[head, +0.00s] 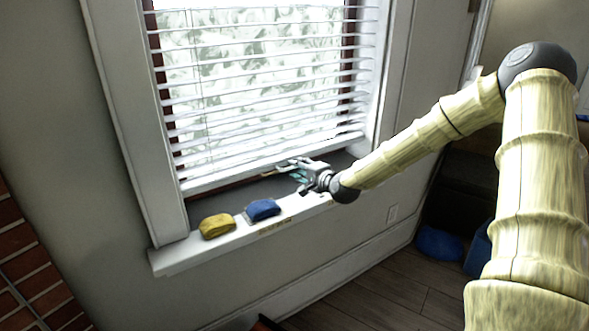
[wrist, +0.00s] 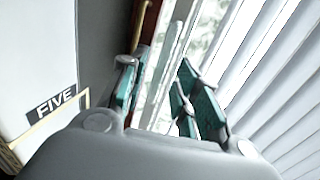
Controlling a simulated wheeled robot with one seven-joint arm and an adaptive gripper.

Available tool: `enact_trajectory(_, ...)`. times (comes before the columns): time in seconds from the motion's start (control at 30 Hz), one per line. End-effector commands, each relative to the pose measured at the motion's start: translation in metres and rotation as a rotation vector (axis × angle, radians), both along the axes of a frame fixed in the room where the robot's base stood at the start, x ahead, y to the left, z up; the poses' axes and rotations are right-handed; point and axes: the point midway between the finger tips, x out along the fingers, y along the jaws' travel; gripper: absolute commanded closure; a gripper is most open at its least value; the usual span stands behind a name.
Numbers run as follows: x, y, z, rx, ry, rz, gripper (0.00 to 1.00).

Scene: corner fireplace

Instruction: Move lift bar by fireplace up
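A white bar (head: 225,176) runs along the lower edge of the white slatted window blind (head: 260,75); I take it for the lift bar. My gripper (head: 292,169) is just above the sill, at the right part of this bar, with its fingers pointing toward the window. In the wrist view the teal-padded fingers of my gripper (wrist: 160,88) stand apart. A pale strip (wrist: 163,75) shows in the gap between them, and the slats fan out at right. I cannot tell whether the fingers touch the bar.
A yellow bundle (head: 217,226) and a blue bundle (head: 262,209) lie on the white sill (head: 180,254), left of my gripper. Lettering reading FIVE (wrist: 56,103) shows at left in the wrist view. A brick surface (head: 25,265) stands at the lower left.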

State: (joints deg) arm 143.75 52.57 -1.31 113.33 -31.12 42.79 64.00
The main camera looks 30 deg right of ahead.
Motion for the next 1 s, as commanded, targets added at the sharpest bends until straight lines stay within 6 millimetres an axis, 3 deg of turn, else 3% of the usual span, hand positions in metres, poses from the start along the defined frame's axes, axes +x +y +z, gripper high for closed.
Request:
enact_trajectory(0.3,0.025,0.0,-0.006,-0.001,0.0,0.0,0.69)
enact_trajectory(0.7,0.029,0.001,-0.007,0.001,0.0,0.0,0.69)
enact_trajectory(0.87,0.029,0.0,-0.006,0.001,0.0,0.0,0.98)
enact_trajectory(1.0,0.028,0.0,-0.006,0.001,0.0,0.0,1.0)
